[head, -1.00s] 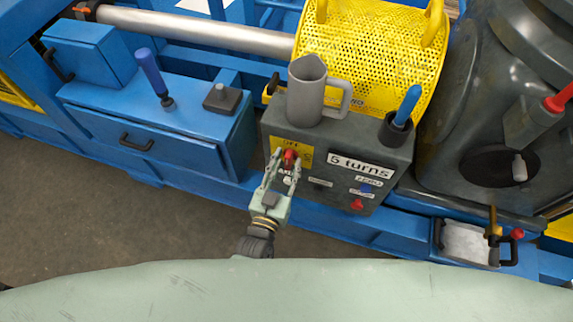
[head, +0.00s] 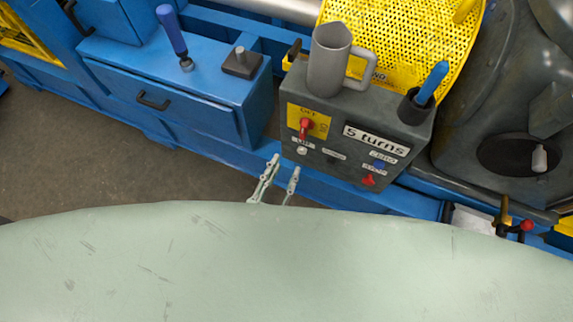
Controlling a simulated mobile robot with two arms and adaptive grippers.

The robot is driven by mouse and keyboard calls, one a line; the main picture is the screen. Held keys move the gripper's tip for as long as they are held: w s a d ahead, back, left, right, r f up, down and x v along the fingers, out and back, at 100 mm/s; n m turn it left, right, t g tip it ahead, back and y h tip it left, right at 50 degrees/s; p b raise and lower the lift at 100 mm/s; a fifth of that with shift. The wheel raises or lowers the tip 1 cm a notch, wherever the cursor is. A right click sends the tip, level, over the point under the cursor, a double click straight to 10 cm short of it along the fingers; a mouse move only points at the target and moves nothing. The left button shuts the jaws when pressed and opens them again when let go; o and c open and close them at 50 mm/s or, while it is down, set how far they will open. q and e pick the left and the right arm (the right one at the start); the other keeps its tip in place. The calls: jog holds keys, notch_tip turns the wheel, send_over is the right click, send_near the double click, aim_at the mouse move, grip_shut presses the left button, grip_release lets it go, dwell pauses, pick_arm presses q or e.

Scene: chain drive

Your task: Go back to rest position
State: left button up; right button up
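My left gripper (head: 277,181) shows at the middle of the head view, just above the edge of my pale green body. Its two fingers are spread apart with nothing between them, and its base is hidden behind my body. It is in front of and below the grey control box (head: 345,137), apart from it. The box's red rotary switch (head: 306,127) sits on a yellow plate at the upper left of its face and points roughly up and down. My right gripper does not show.
A grey jug (head: 327,65) and a dark cup (head: 416,108) with a blue-handled tool (head: 432,82) stand on the control box. A blue drawer cabinet (head: 180,95) is to the left. A yellow perforated guard (head: 400,40) is behind. Bare floor (head: 60,150) shows at lower left.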

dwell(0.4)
pick_arm(q)
jog(key=s+a+f+g+y, duration=0.1)
jog(key=s+a+f+g, duration=0.2)
jog(key=f, duration=0.6)
jog(key=s+a+f+g+y, duration=0.1)
jog(key=s+a+f+g, duration=0.25)
jog(key=f, duration=0.65)
jog(key=s+a+f+g+y, duration=0.1)
jog(key=s+a+f+g, duration=0.2)
jog(key=f, duration=0.6)
jog(key=s+a+f+g+y, duration=0.1)
jog(key=s+a+f+g, duration=0.1)
jog(key=s, duration=0.4)
jog(key=s+a+f+g, duration=0.2)
jog(key=s+a+f, duration=0.3)
jog(key=s, duration=0.1)
jog(key=s+a+f+n+g+y, duration=0.1)
jog(key=s+a+f+g, duration=0.1)
jog(key=s, duration=0.4)
notch_tip(320, 180, down, 2)
jog(key=shift+s+a+f+g+y, duration=0.2)
jog(key=shift+s+a+g+y, duration=0.15)
jog(key=shift+a, duration=0.4)
